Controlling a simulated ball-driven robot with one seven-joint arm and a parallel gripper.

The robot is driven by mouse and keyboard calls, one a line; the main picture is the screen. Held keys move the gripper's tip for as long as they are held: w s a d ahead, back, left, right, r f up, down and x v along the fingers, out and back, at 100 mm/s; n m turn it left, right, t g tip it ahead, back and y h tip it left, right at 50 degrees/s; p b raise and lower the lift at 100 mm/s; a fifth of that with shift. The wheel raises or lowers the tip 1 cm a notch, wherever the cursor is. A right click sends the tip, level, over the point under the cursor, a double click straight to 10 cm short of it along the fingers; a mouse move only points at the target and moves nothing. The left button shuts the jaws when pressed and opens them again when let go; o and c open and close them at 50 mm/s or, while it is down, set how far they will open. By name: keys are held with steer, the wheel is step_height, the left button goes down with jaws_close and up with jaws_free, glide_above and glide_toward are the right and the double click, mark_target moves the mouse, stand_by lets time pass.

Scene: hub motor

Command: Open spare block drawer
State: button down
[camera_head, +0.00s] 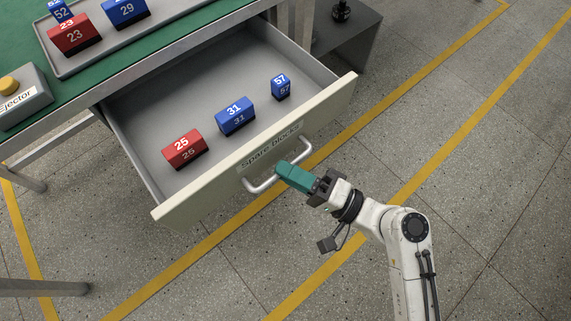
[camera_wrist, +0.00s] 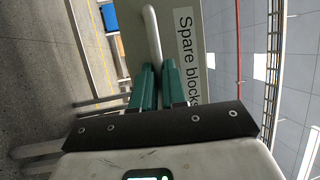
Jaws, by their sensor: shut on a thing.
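The spare block drawer (camera_head: 167,204) is pulled out from under the green-topped workbench, and its inside shows. Its cream front carries a "Spare blocks" label (camera_head: 270,146) and a silver bar handle (camera_head: 262,184). My gripper (camera_head: 284,170), with teal fingers, is shut on the handle near its middle. In the wrist view the handle (camera_wrist: 152,35) runs down between the two teal fingers (camera_wrist: 157,75), beside the label. Inside the drawer lie a red block 25 (camera_head: 184,149), a blue block 31 (camera_head: 235,116) and a small blue block 57 (camera_head: 281,86).
On the bench (camera_head: 100,73) are a grey tray (camera_head: 170,22) with red and blue blocks and an ejector box with a yellow button (camera_head: 22,95). A dark grey cabinet (camera_head: 352,45) stands right of the drawer. Yellow lines cross the open floor (camera_head: 480,190).

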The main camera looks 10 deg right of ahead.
steer(key=c, duration=1.2)
jaws_free()
steer(key=v, duration=1)
steer(key=shift+s+d+f, duration=0.1)
steer(key=shift+s+d, duration=0.15)
steer(key=shift+d, duration=0.05)
